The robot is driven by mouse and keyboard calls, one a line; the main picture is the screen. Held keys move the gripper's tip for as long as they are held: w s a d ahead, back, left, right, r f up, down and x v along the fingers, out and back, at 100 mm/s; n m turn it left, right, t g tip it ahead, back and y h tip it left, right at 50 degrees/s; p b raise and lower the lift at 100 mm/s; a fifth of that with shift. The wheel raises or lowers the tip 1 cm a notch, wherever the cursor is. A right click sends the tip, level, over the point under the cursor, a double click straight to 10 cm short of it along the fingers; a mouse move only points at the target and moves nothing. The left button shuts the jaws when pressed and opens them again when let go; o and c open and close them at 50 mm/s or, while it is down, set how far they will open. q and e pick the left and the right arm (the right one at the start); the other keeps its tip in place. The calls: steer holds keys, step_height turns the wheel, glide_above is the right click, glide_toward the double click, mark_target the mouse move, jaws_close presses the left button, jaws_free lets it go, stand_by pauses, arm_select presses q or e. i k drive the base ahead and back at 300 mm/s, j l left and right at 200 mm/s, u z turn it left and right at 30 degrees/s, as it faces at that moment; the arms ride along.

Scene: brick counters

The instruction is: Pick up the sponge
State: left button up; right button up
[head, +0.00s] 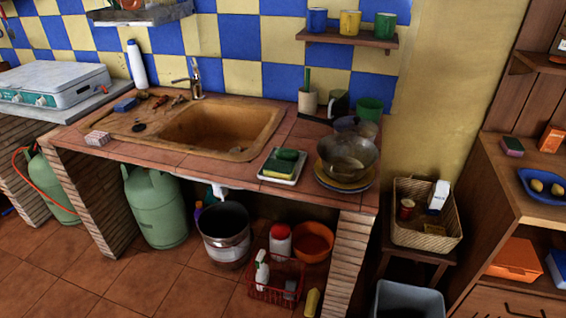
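Several things look like a sponge, and I cannot tell which one the task means. A small block with a dark green top and pink side (513,146) lies on the wooden shelf unit at the right. A blue block (125,105) lies at the back left of the sink surround. A pale pinkish block (97,138) sits on the counter's front left corner. A green item (287,155) lies on a white tray (277,178) right of the sink; its kind is unclear. Neither of my grippers is in view.
The sink (215,128) is set in the tiled counter. Stacked plates and a metal bowl (346,158) stand at its right end. A wicker basket (425,241) sits on a stool. Tiled floor in front is partly clear.

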mark_target(276, 169)
steer(key=i+l, duration=0.1)
steer(key=l, duration=0.3)
steer(key=i+l, duration=0.1)
steer(key=l, duration=0.75)
steer(key=u, duration=1.65)
steer(key=i+l, duration=0.05)
steer(key=l, duration=0.05)
